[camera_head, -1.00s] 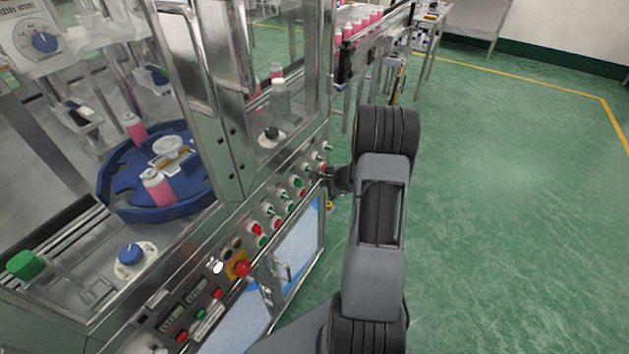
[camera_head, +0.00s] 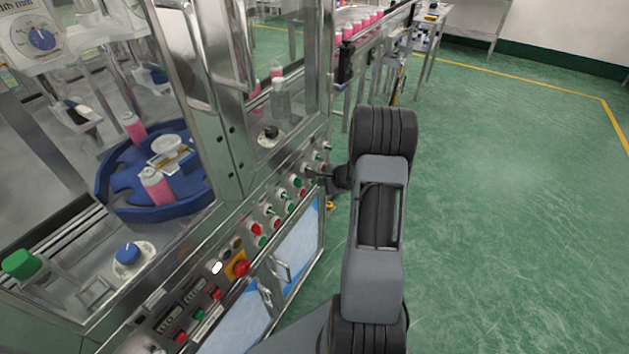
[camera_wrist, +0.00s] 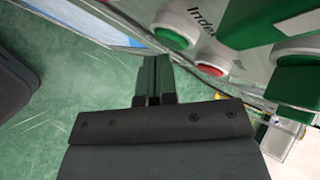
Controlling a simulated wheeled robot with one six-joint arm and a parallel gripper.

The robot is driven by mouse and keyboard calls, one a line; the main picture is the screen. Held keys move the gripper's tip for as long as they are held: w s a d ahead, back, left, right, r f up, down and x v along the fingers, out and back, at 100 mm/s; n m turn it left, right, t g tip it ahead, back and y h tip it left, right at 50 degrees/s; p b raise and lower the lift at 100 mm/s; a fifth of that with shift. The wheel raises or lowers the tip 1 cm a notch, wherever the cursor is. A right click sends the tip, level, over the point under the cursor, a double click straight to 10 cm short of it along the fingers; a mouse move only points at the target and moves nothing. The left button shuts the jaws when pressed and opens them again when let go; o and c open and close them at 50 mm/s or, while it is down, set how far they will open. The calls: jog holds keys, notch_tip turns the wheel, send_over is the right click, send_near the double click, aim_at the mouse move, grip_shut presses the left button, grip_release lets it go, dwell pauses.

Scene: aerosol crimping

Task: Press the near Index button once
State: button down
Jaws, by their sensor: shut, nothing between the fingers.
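In the wrist view, the word "Index" is printed on the pale panel (camera_wrist: 233,62) beside a green button (camera_wrist: 178,24) in a white ring. A red button (camera_wrist: 210,70) sits beside that label too. My gripper (camera_wrist: 153,64) is shut and empty, its tips just below the green button in the picture; I cannot tell whether they touch it. In the head view, my gripper (camera_head: 311,172) is at the right part of the machine's sloping button panel, close to a green button (camera_head: 296,181). The gripper hides some controls behind it there.
A red emergency button (camera_head: 240,268) on a yellow base and several other buttons line the panel. Big green parts (camera_wrist: 298,80) stand out at right in the wrist view. A blue turntable (camera_head: 118,192) with pink cans is behind the machine's frame. Open green floor lies right.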

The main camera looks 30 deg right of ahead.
jog(key=shift+w+a, duration=0.15)
jog(key=shift+w, duration=0.2)
dwell(0.3)
jog(key=shift+s+b, duration=0.1)
jog(key=shift+b, duration=0.2)
jog(key=shift+s+d+b, duration=0.3)
jog(key=shift+s+d, duration=0.05)
jog(key=shift+s, duration=0.25)
jog(key=shift+s+d+b, duration=0.2)
jog(key=shift+s+d, duration=0.2)
jog(key=shift+s, duration=0.35)
jog(key=shift+s+d+b, duration=0.25)
jog(key=shift+s+d, duration=0.15)
jog(key=shift+s, duration=0.3)
jog(key=shift+s+d+b, duration=0.2)
jog(key=shift+s+d, duration=0.2)
jog(key=shift+s, duration=0.35)
jog(key=shift+a, duration=0.1)
